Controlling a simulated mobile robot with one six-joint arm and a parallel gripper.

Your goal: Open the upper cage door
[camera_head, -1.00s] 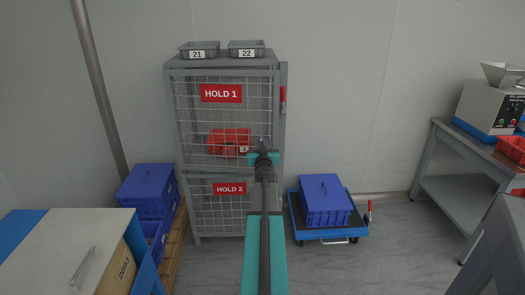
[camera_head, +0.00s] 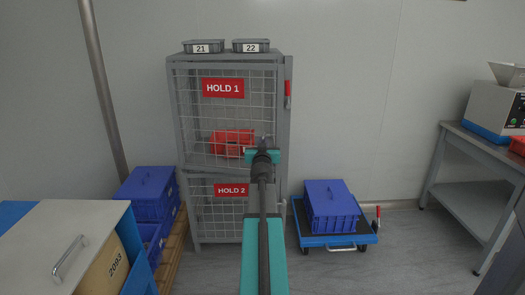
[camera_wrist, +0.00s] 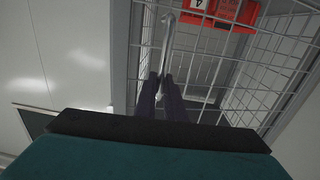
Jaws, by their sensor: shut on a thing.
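The grey mesh cage (camera_head: 288,140) stands against the wall. Its upper door (camera_head: 262,110) carries a red HOLD 1 sign (camera_head: 223,88). A red crate (camera_head: 222,142) shows behind the mesh. My gripper (camera_head: 263,144) is at the lower right part of this door. In the wrist view, the dark fingers (camera_wrist: 162,84) are closed around the lower end of a silver upright handle (camera_wrist: 168,45) on the door. Mesh lies right of the fingers and a grey frame post left of them. I cannot tell whether the door stands slightly ajar.
The lower door bears a HOLD 2 sign (camera_head: 231,190). A blue crate (camera_head: 332,206) on a blue cart (camera_head: 352,240) stands at the right of the cage. Blue crates (camera_head: 147,190) stand at the left. A box-topped unit (camera_head: 60,235) is at the near left, a grey table (camera_head: 485,150) at the right.

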